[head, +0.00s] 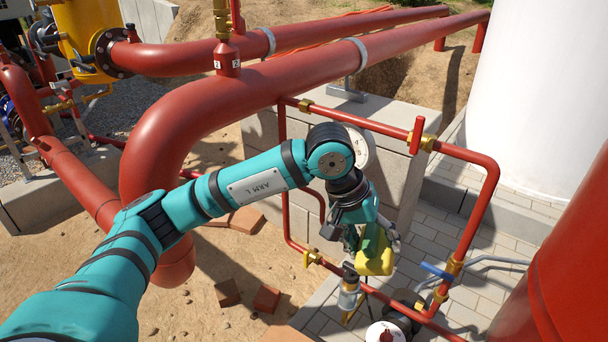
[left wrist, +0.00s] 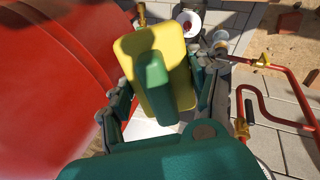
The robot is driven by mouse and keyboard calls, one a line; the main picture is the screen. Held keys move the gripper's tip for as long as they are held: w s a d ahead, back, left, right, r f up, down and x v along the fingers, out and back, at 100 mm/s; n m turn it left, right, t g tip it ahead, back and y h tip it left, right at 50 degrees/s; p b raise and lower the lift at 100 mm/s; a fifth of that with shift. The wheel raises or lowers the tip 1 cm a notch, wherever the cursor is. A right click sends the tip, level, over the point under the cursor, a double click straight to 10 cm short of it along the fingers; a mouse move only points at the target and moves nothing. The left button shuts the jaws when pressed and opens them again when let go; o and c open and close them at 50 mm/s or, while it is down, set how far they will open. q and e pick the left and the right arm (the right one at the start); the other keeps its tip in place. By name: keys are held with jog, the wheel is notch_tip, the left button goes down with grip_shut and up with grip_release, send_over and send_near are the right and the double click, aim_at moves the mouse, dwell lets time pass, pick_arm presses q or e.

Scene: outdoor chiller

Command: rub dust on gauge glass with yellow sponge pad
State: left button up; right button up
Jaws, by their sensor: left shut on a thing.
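The yellow sponge pad (head: 376,265) has a green grip block on its back. My left gripper (head: 368,236) is shut on it and holds it in the air, its yellow face pointing down and outward. In the left wrist view the pad (left wrist: 179,58) fills the middle between the fingers. A round white gauge (head: 366,153) sits behind my left wrist in the head view, at the block's upper edge. My wrist hides most of its face, so dust on its glass cannot be made out. The pad is below the gauge and apart from it. My right gripper is not in view.
Thin red pipes with brass fittings (head: 455,266) and a red valve handle (head: 416,136) frame the concrete block (head: 398,190). A thick red pipe (head: 165,150) bends down at left. A white tank (head: 540,90) and a red cylinder (head: 575,270) stand at right.

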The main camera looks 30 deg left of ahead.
pick_arm(q)
jog(key=w+a+r+n+t+h+b, duration=0.1)
jog(key=w+a+n+t+b, duration=0.1)
jog(key=w+t+b, duration=0.3)
jog(key=w+a+r+n+t+h+b, duration=0.1)
jog(key=w+a+n+t+h+b, duration=0.15)
jog(key=w, duration=0.35)
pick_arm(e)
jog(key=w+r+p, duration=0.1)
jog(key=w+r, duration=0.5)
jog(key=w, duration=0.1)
pick_arm(q)
jog(key=w+a+f+n+t+y+b, duration=0.1)
jog(key=w+a+n+t+y+b, duration=0.25)
jog(key=a, duration=0.65)
jog(key=w+a+f+n+t+y+b, duration=0.1)
jog(key=w+a+n+t+y+b, duration=0.2)
jog(key=a, duration=0.7)
jog(key=w+m+t+h, duration=0.1)
jog(key=w, duration=0.5)
jog(key=shift+d+r, duration=0.15)
jog(key=shift+d, duration=0.3)
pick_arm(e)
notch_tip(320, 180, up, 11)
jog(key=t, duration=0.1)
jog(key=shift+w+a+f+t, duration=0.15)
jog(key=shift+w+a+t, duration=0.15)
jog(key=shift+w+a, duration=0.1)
